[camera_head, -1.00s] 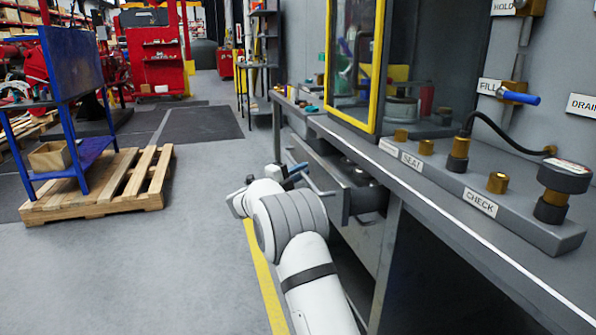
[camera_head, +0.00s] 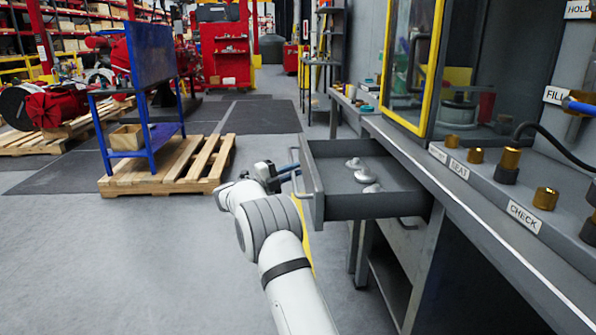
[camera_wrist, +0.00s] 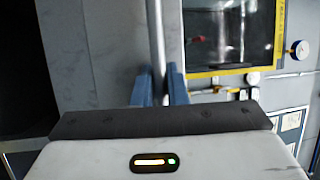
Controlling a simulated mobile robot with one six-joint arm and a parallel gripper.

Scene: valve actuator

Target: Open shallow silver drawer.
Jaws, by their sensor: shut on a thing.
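The shallow silver-grey drawer (camera_head: 345,206) stands pulled well out from under the bench in the head view. Several light grey metal parts (camera_head: 358,172) lie inside it. My gripper (camera_head: 293,172) is at the drawer's front, shut on its bar handle (camera_head: 296,184). In the wrist view the gripper's blue fingers (camera_wrist: 160,88) close on either side of the pale upright bar of the handle (camera_wrist: 156,40). The exact contact is partly hidden by the gripper body.
The workbench (camera_head: 455,205) with brass fittings and a yellow-framed cabinet (camera_head: 436,70) is on the right. A lower handle (camera_head: 408,223) shows beneath the drawer. A blue stand (camera_head: 150,95) on a wooden pallet (camera_head: 205,160) is at left. Open floor (camera_head: 120,260) lies left of my arm.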

